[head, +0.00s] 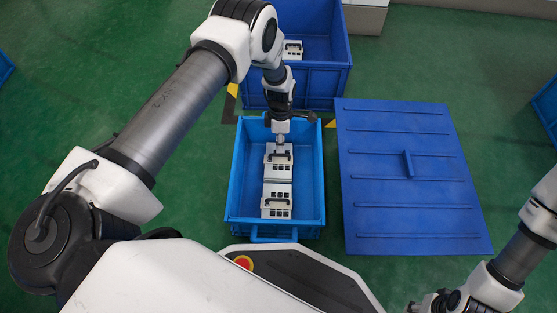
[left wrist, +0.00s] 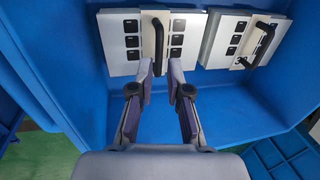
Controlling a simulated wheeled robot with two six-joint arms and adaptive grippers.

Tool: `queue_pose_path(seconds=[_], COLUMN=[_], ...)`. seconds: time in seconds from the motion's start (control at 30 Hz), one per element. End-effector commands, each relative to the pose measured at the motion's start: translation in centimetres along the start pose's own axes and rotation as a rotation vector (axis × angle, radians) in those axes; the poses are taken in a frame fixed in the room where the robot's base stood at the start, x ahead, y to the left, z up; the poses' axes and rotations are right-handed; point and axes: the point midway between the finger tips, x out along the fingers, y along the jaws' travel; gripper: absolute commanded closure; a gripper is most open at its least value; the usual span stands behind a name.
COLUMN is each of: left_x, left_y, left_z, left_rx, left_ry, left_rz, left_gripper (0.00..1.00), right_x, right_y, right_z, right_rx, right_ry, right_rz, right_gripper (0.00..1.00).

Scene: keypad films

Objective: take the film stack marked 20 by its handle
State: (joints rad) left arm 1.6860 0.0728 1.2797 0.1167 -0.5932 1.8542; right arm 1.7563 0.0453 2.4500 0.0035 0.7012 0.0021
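Two white film stacks with dark key squares and black handles lie in a blue crate (head: 308,222). My left gripper (head: 281,142) is over the far film stack (head: 270,172) in the head view. In the left wrist view this stack (left wrist: 118,52) has its black handle (left wrist: 157,42) at the two fingertips (left wrist: 160,68). The fingers are a little apart, one on each side of the handle's near end; I see no clear grip. The other stack (head: 268,204) also shows in the left wrist view (left wrist: 222,40). The number marks are too small to read. My right gripper (head: 428,303) is partly cut off at bottom right.
A second blue crate (head: 325,85) stands behind, with another white stack (head: 293,48) inside. A blue lid-like panel (head: 400,210) lies to the right of the near crate. Green floor is open at the far left.

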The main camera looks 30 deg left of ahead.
Motion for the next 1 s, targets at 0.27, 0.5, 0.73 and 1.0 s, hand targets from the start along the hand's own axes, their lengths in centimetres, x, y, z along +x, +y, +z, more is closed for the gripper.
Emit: queue_pose_path(seconds=[0.27, 0.5, 0.73, 1.0], left_x=[4.9, 5.4, 5.4, 5.0], left_y=[0.3, 0.2, 0.1, 0.1], left_z=[-0.5, -0.5, -0.5, -0.5], left_rx=[0.003, 0.004, 0.004, 0.004], left_ry=[0.001, 0.0, 0.0, 0.0], left_rz=[0.0, 0.002, 0.002, 0.002], left_gripper=[0.84, 0.84, 1.0, 1.0], right_x=[4.3, 4.4, 4.4, 4.2], right_y=[0.1, 0.1, 0.1, 0.1], right_z=[-0.5, -0.9, -0.8, -0.8], right_rx=[-0.001, -0.007, -0.007, -0.007], right_ry=[0.014, 0.024, 0.024, 0.023], right_rz=[0.002, 0.003, 0.003, 0.003], right_gripper=[0.6, 0.6, 0.6, 0.6])
